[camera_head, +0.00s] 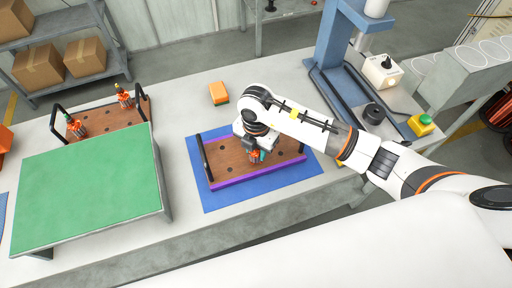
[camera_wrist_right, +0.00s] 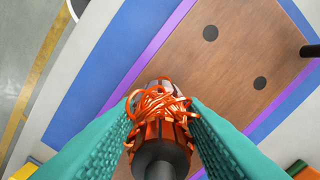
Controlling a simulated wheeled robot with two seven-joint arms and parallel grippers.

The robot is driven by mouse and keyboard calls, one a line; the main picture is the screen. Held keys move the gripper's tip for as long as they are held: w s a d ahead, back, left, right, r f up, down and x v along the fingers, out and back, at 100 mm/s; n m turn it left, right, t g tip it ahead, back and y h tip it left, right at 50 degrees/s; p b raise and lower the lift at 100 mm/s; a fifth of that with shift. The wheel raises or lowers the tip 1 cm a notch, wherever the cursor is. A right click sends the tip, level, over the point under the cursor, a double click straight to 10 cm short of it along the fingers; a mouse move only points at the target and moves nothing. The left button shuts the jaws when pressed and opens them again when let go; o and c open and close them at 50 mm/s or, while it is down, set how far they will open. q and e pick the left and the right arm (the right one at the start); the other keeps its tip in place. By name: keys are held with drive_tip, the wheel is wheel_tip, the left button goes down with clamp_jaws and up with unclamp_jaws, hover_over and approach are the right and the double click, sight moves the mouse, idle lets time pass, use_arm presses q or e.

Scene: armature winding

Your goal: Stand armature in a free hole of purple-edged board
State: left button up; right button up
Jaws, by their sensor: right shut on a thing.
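The purple-edged board (camera_head: 225,174) is brown with several dark holes and black handles, and lies on a blue mat (camera_head: 213,200). My right gripper (camera_head: 258,158) is over the middle of this board. In the right wrist view its two teal fingers (camera_wrist_right: 163,135) are shut on an armature (camera_wrist_right: 158,110) with orange copper windings and a dark shaft. The lower end of the armature is hidden, so I cannot tell whether it is in a hole. Two holes in the board (camera_wrist_right: 225,60) look empty in the wrist view. My left gripper is not in view.
A second brown board (camera_head: 103,119) at the left holds armatures standing upright. A green panel (camera_head: 88,190) stands in front of it. An orange and green block (camera_head: 219,93) lies behind the mat. A blue press (camera_head: 335,50) stands at the right.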

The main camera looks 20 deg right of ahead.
drive_tip(key=shift+f, duration=0.25)
drive_tip(key=o, duration=1.2)
wheel_tip(320, 180, up, 11)
drive_tip(key=shift+r+b, duration=0.1)
drive_tip(key=shift+b, duration=0.5)
drive_tip(key=shift+r, duration=0.45)
